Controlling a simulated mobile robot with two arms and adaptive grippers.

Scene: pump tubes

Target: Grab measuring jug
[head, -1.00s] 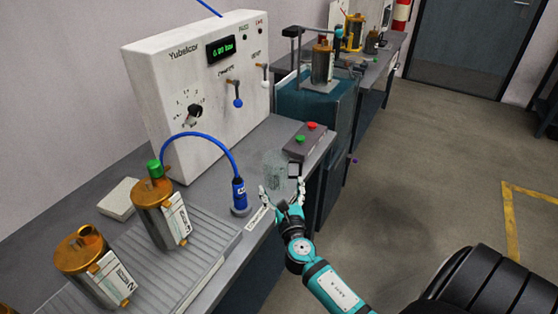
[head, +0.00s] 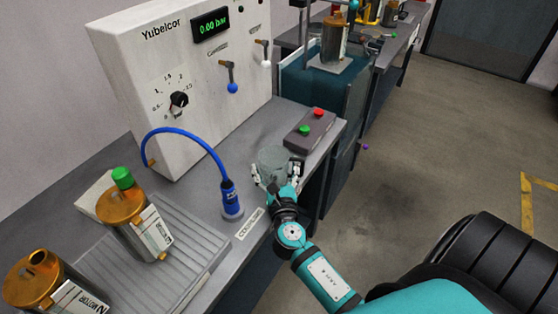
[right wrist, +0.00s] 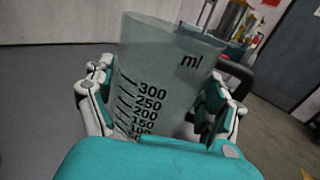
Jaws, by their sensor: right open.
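The measuring jug (head: 273,160) is a clear, greyish vessel standing on the grey bench, left of the button box. In the right wrist view the jug (right wrist: 160,85) fills the middle, with black "ml" marks up to 300 facing me and a dark handle on its right side. My right gripper (head: 279,181) is open, with its fingers on both sides of the jug. In the right wrist view the right gripper (right wrist: 160,112) shows one finger left and one right of the jug; whether they touch it I cannot tell. My left gripper is not in view.
A button box (head: 309,129) with red and green buttons stands close behind the jug. A blue hose connector (head: 230,199) stands to its left. The white panel (head: 190,80) rises behind.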

